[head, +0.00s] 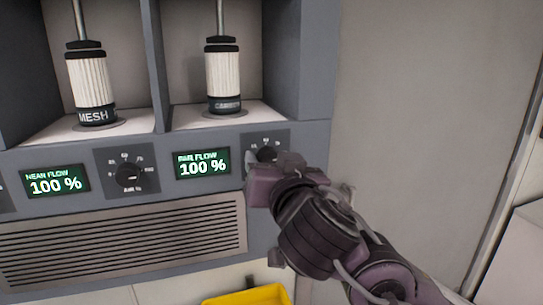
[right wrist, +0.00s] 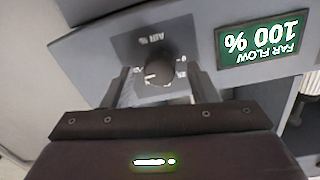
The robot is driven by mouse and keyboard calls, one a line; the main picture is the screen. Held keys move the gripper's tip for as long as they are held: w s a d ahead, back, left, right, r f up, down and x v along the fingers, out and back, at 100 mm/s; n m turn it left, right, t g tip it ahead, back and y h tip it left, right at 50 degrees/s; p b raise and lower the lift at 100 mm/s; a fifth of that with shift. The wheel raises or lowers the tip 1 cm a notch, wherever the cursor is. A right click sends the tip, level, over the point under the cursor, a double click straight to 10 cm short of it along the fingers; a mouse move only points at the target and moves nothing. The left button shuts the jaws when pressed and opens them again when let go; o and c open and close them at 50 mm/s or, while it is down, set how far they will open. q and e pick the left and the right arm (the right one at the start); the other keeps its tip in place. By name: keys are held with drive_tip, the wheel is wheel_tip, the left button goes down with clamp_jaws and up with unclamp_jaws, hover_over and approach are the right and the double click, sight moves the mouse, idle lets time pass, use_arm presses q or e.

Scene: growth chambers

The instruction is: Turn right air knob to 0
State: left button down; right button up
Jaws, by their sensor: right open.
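The right air knob (head: 267,154) is a dark round dial on a grey plate at the right end of the panel. My right gripper (head: 262,165) is in front of it and hides much of it in the head view. In the right wrist view the knob (right wrist: 158,70) shows upside down with its white pointer mark, between the two open fingers of my right gripper (right wrist: 155,88). I cannot tell whether the fingers touch it. The far flow display (head: 203,164) reads 100 %; it also shows inverted in the right wrist view (right wrist: 262,43). My left gripper is not in view.
The other air knob (head: 130,175) sits left of the far flow display, beside the near flow display (head: 55,182), which reads 100 %. Two white ribbed cylinders (head: 89,82) (head: 223,77) stand in the bays above. A vent grille (head: 120,240) and a yellow bin (head: 247,296) are below.

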drive_tip(key=shift+w, duration=0.2)
drive_tip(key=c, duration=1)
drive_tip(key=shift+o, duration=0.2)
drive_tip(key=shift+f, duration=0.1)
